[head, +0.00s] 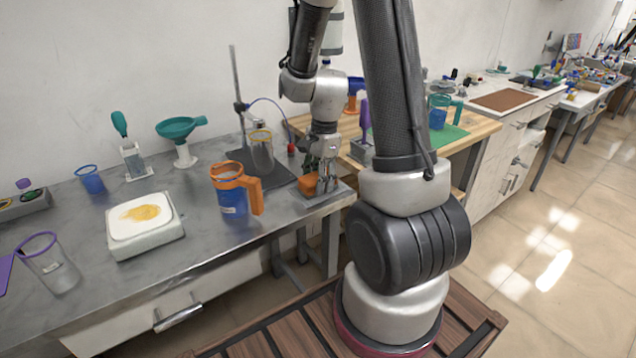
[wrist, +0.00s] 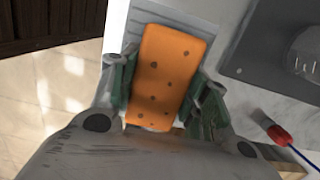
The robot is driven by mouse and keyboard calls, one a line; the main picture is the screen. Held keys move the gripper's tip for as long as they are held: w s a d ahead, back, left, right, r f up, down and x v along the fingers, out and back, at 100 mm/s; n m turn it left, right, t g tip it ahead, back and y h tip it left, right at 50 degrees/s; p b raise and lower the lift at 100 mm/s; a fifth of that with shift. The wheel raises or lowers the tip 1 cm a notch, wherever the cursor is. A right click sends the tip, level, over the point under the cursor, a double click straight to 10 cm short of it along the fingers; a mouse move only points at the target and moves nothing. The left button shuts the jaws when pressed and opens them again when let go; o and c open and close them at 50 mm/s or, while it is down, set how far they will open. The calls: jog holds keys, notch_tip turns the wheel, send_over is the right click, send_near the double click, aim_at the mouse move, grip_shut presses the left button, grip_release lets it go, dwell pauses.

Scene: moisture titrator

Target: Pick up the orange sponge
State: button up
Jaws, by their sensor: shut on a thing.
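The orange sponge (wrist: 168,75) fills the middle of the wrist view, with dark pores on its face. My gripper (wrist: 165,95) is shut on it, one green-padded finger on each side. In the head view the sponge (head: 307,182) shows as a small orange patch beside my gripper (head: 320,185), at the right end of the metal bench. It is over a grey tray (head: 335,195). I cannot tell whether the sponge still touches the tray.
An orange-handled blue jug (head: 230,195) stands left of my gripper. A stand with a dark base (head: 250,165) and a beaker (head: 262,150) is behind. A balance (head: 145,240) is farther left. A wooden-topped bench (head: 470,125) adjoins at right.

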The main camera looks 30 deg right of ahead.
notch_tip(320, 180, up, 10)
jog(key=shift+r, duration=0.1)
dwell(0.4)
jog(key=shift+c, duration=0.4)
